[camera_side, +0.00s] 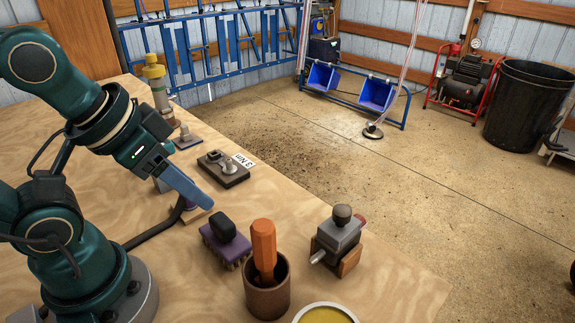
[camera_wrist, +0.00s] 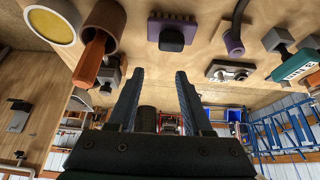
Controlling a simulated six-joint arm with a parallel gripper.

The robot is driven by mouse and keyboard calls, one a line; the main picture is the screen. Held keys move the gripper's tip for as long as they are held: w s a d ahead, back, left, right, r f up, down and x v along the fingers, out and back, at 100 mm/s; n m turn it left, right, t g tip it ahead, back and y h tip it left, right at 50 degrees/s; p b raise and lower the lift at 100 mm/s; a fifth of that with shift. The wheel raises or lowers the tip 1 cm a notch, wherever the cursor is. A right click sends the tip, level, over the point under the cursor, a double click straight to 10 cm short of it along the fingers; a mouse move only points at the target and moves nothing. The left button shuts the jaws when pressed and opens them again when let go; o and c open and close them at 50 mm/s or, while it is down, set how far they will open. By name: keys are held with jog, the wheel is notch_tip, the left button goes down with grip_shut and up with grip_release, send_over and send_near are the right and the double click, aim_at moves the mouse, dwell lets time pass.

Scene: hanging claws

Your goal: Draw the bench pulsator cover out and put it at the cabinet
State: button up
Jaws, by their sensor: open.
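My gripper (camera_side: 208,204) is open and empty, its blue fingers over the bench near the purple brush. Both fingers show apart in the wrist view (camera_wrist: 160,72), with nothing between them. A grey block with a black knob (camera_side: 338,234), possibly the pulsator, sits on a wooden piece near the bench's right edge. I cannot tell which part is the cover, and I cannot identify the cabinet.
A purple brush with a black handle (camera_side: 226,240) and a brown cup (camera_side: 267,290) holding an orange handle (camera_side: 263,246) stand on the bench. A yellow-topped round tin (camera_side: 325,315) is at the front. A yellow-capped bottle (camera_side: 156,85) stands at the back. The right front corner is clear.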

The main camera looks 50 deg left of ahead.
jog(key=o, duration=0.6)
jog(key=shift+o, duration=0.2)
jog(key=r+n, duration=0.2)
send_over(340, 212)
jog(key=s+a, duration=0.1)
jog(key=a, duration=0.4)
jog(key=d+f+m, duration=0.1)
jog(key=d+f, duration=0.1)
jog(key=d+f+m+g, duration=0.1)
jog(key=d+f, duration=0.1)
jog(key=f, duration=0.1)
jog(key=shift+d+f, duration=0.1)
jog(key=shift+d, duration=0.3)
jog(key=shift+d+f, duration=0.15)
jog(key=shift+f, duration=0.15)
jog(key=shift+x, duration=2.2)
